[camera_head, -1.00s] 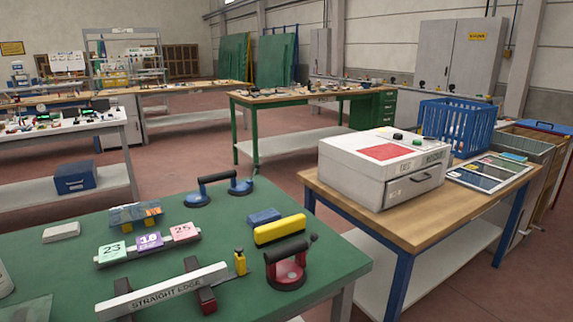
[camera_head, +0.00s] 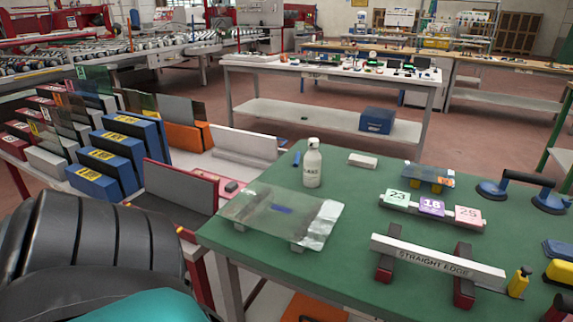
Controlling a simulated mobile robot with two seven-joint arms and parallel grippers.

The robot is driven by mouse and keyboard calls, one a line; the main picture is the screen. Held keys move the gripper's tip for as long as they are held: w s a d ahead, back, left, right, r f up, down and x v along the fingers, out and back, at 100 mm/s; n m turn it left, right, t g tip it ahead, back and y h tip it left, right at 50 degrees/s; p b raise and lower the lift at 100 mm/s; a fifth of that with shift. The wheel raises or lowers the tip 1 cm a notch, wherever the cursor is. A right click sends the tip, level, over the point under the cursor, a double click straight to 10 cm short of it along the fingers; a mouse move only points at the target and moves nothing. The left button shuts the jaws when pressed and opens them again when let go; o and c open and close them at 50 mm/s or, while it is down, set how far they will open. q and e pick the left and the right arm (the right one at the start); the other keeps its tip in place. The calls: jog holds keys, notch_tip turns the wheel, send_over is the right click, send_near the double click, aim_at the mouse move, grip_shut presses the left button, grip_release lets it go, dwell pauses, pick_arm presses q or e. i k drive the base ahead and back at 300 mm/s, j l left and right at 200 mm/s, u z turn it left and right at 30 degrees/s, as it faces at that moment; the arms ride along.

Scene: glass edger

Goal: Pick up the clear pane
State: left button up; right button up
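A clear pane (camera_head: 262,213) lies flat on small blocks at the near left corner of the green table. It has a blue mark near its middle and a whitish, crinkled patch on its right end. The green mat shows through it. A smaller glass piece (camera_head: 412,172) sits on orange blocks farther back on the same table. Neither of my grippers is in view.
A white bottle (camera_head: 312,167) stands just behind the pane. The straight edge (camera_head: 437,262) on dark red supports and number cards (camera_head: 431,206) lie to the right. A rack with blue dividers (camera_head: 108,160) is at left. The green table (camera_head: 345,225) is bare between.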

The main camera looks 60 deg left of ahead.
aim_at(306, 220)
jog(key=u, duration=1.8)
